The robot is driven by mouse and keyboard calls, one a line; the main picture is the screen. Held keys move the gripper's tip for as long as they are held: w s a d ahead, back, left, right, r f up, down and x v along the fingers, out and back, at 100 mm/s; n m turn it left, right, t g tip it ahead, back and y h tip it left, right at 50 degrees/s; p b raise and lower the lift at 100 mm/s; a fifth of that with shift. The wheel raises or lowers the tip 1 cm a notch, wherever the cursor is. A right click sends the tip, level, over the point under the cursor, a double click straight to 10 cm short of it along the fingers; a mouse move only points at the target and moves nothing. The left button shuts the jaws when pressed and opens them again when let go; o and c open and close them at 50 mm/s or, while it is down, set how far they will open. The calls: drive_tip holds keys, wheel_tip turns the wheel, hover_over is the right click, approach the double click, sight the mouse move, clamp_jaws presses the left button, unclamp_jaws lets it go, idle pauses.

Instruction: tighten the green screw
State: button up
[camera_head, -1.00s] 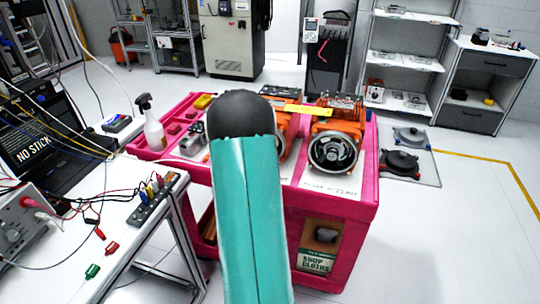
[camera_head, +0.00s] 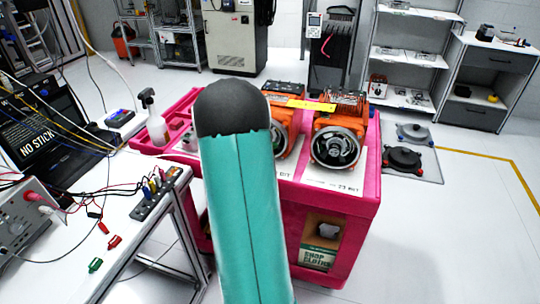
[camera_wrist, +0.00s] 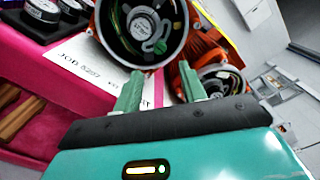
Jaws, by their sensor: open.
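Two orange servo motors with open round ends sit on the pink cart; the right one (camera_head: 338,148) is clear in the head view, the left one (camera_head: 281,138) is partly behind my arm. In the wrist view a large open motor housing (camera_wrist: 143,30) fills the top centre, with coloured wires and a small green spot inside, perhaps the green screw (camera_wrist: 160,47). A second motor (camera_wrist: 222,82) lies to its right. My gripper (camera_wrist: 160,72) is open and empty, its two green fingers apart just below the large housing. The head view hides my gripper behind my arm.
The pink cart (camera_head: 335,203) carries paper labels and a yellow object (camera_head: 311,104). A workbench (camera_head: 60,235) with cables, a laptop (camera_head: 38,130) and clips stands at the left. Dark round parts (camera_head: 402,158) lie on a floor mat at the right.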

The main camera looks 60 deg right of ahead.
drive_tip(key=a, duration=0.4)
drive_tip(key=s+a, duration=0.1)
drive_tip(key=shift+a, duration=0.4)
